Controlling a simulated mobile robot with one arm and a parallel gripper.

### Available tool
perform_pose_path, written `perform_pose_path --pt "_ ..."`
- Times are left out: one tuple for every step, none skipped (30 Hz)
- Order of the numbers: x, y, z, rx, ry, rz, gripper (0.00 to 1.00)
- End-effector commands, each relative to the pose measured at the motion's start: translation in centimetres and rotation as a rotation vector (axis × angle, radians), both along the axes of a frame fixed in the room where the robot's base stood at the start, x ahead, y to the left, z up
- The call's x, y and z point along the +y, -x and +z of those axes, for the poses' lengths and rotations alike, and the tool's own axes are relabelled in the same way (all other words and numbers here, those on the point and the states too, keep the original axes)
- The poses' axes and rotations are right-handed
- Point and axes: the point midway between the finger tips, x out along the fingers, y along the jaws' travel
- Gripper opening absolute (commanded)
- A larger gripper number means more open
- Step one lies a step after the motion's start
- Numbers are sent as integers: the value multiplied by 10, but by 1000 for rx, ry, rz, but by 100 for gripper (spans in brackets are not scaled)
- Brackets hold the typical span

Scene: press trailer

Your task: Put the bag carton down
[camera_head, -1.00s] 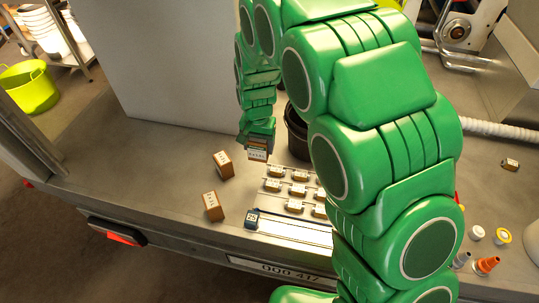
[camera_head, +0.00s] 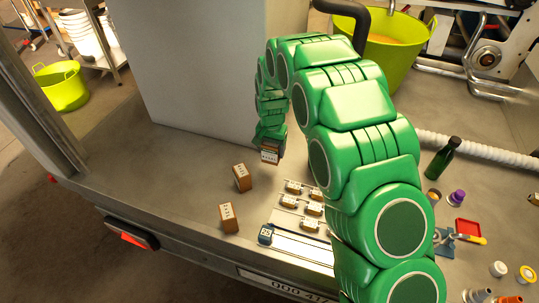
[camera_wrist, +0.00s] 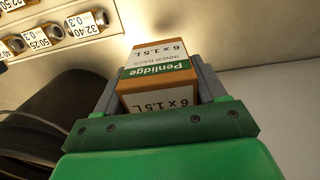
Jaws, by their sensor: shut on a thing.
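My gripper (camera_wrist: 160,95) is shut on the bag carton (camera_wrist: 160,70), a small brown and white box with a green band and the label "Penlidge 6 x 1.5 L". In the head view the carton (camera_head: 270,155) hangs below my gripper (camera_head: 270,142), near the foot of the pale upright panel. Whether its underside touches the trailer bed cannot be told. Two similar brown cartons stand to its lower left on the bed, one nearer (camera_head: 242,178) and one farther (camera_head: 228,217).
Several small labelled metal parts (camera_head: 288,201) sit in rows to the right of the cartons. Bare bed (camera_head: 165,160) lies left.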

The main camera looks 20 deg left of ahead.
Motion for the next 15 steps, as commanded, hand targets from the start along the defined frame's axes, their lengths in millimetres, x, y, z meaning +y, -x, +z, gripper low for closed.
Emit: perform_pose_path --pt "2 -3 -5 0 0 0 35" --pt "3 -5 -8 0 0 0 35" --pt "5 -8 -11 0 0 1 35" --pt "6 -9 -14 1 1 1 35" --pt "7 -11 -17 1 1 1 35" --pt "8 -13 -21 2 2 1 35" --pt "9 -15 -24 1 1 1 35" --pt "10 -17 -26 1 1 1 35" --pt "12 -19 -28 0 0 1 35" --pt "13 -21 -29 -1 0 1 35" --pt "13 -22 -30 -1 0 1 35" --pt "14 -23 -31 -2 -1 1 35" --pt "14 -23 -32 -2 -1 1 35" --pt "15 -24 -32 -2 -1 1 35" --pt "15 -24 -33 -2 -1 1 35"
